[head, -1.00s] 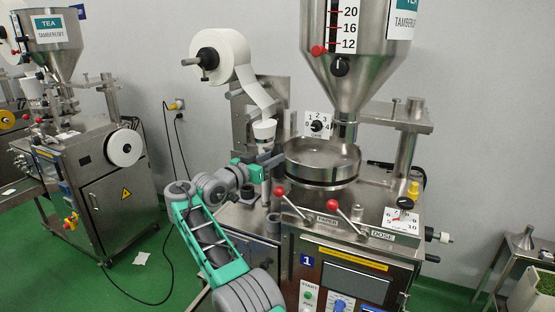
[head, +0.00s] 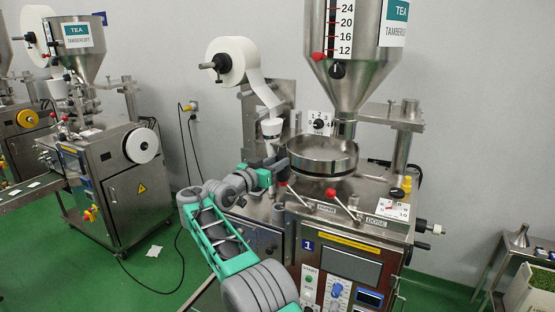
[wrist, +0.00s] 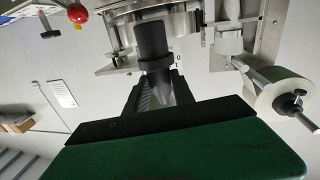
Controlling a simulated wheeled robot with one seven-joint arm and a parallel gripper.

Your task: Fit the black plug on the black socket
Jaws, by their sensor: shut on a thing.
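My gripper (head: 274,170) is over the left part of the front machine's top, below the small white cup in the head view. In the wrist view my gripper (wrist: 162,88) has its fingers closed around the lower end of a dark cylinder, the black plug (wrist: 152,42). The plug stands out beyond the fingertips, with a steel part of the machine behind it. The plug is too small to make out in the head view. I cannot identify the black socket for certain; a small dark grey cylinder (head: 278,213) stands on the machine top just below my gripper.
A second machine (head: 110,170) stands at left; green floor (head: 150,285) lies between.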

